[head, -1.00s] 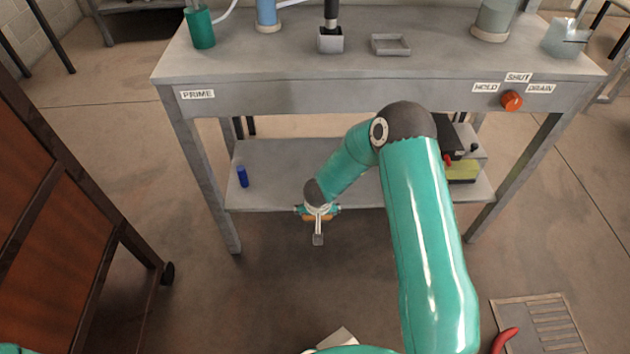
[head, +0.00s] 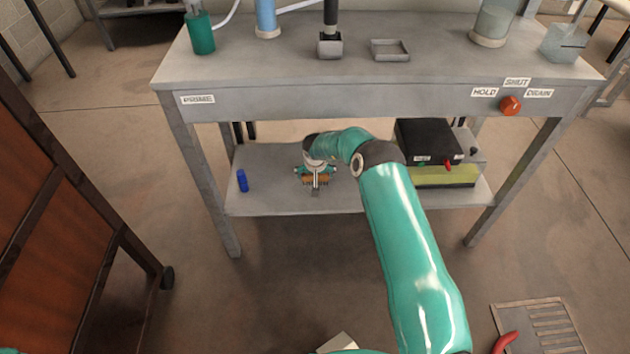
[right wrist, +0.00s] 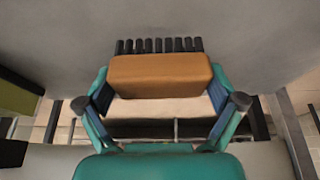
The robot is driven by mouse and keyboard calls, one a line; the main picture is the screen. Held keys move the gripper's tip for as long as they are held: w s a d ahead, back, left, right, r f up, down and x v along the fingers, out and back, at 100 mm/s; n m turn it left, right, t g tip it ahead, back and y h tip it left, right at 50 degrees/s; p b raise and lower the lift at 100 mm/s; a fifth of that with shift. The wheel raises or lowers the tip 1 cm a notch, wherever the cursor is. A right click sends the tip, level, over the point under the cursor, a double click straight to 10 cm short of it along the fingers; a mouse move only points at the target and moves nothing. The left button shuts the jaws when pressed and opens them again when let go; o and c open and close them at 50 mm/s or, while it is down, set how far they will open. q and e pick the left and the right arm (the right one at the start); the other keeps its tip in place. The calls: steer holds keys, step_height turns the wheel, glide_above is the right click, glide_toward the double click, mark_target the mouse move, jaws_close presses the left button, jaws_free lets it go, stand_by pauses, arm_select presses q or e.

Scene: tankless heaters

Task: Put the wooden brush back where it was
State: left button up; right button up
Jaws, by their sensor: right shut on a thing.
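The wooden brush (right wrist: 160,76) shows in the right wrist view as an orange-brown block with a row of dark bristles. My right gripper (right wrist: 160,98) is shut on it, one finger at each end of the block. In the head view my right gripper (head: 316,181) is over the front part of the bench's lower shelf (head: 270,198), and the brush shows there only as a small brown strip. I cannot tell whether the brush touches the shelf. My left gripper is not in view.
A blue cylinder (head: 242,180) stands on the shelf's left side. A black case (head: 427,142) over a yellow-green box (head: 445,177) fills the right side. The bench's top (head: 260,65) overhangs the shelf. A cabinet (head: 60,210) stands at left.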

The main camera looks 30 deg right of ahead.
steer(key=shift+w+d+f, duration=0.15)
steer(key=shift+w+f, duration=0.1)
step_height(320, 180, down, 3)
steer(key=shift+r+b, duration=0.15)
steer(key=shift+b, duration=0.75)
steer(key=shift+f, duration=0.2)
steer(key=shift+c, duration=0.3)
steer(key=o, duration=0.7)
steer(key=shift+o, duration=0.2)
steer(key=shift+r, duration=0.1)
